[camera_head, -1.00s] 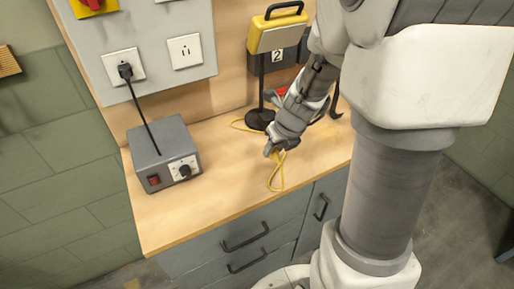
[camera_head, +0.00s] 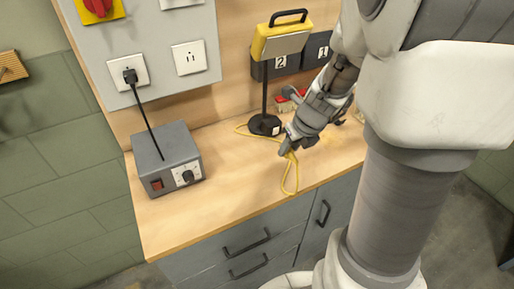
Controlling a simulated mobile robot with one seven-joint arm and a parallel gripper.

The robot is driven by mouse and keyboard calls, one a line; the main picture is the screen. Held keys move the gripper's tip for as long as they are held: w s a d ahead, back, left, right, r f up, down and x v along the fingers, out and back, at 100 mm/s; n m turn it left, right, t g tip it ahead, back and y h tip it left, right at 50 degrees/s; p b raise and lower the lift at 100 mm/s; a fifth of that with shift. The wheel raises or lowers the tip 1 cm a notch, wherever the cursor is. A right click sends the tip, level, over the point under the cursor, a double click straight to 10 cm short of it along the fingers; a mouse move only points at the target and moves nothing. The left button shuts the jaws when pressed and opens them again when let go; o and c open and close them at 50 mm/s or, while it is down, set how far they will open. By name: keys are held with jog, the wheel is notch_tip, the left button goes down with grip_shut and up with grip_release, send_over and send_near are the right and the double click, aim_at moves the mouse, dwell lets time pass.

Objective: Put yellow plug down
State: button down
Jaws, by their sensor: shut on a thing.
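My gripper (camera_head: 288,148) is low over the wooden worktop, right of its middle, with its fingertips close to the surface. A yellow cable (camera_head: 291,178) comes out at the fingertips and hangs in a loop toward the front edge. Another stretch of it runs left to the foot of the black lamp stand. The yellow plug itself is hidden in or behind the fingers. The gripper is shut on it. I cannot tell whether the plug touches the worktop.
A yellow work lamp (camera_head: 281,40) on a black stand is just behind my gripper. Bins numbered 2 (camera_head: 282,64) and 1 (camera_head: 317,50) hang behind. A grey power box (camera_head: 167,160) is at left, its black lead in a wall socket (camera_head: 129,77). The worktop (camera_head: 228,190) between is clear.

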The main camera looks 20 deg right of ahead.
jog(key=shift+w+d+r, duration=0.1)
jog(key=shift+w+d, duration=0.05)
jog(key=shift+w, duration=0.4)
jog(key=shift+w+d+r, duration=0.1)
jog(key=shift+w, duration=0.45)
jog(key=b, duration=0.2)
send_over(245, 165)
jog(key=s, duration=0.2)
jog(key=f, duration=0.7)
jog(key=shift+w+d, duration=0.25)
jog(key=shift+d, duration=0.05)
jog(key=shift+f+b, duration=1.1)
jog(key=shift+f, duration=0.85)
jog(key=shift+f+b, duration=0.3)
jog(key=shift+f, duration=0.15)
jog(key=c, duration=0.5)
grip_release()
jog(key=shift+c, duration=0.2)
jog(key=shift+r, duration=0.15)
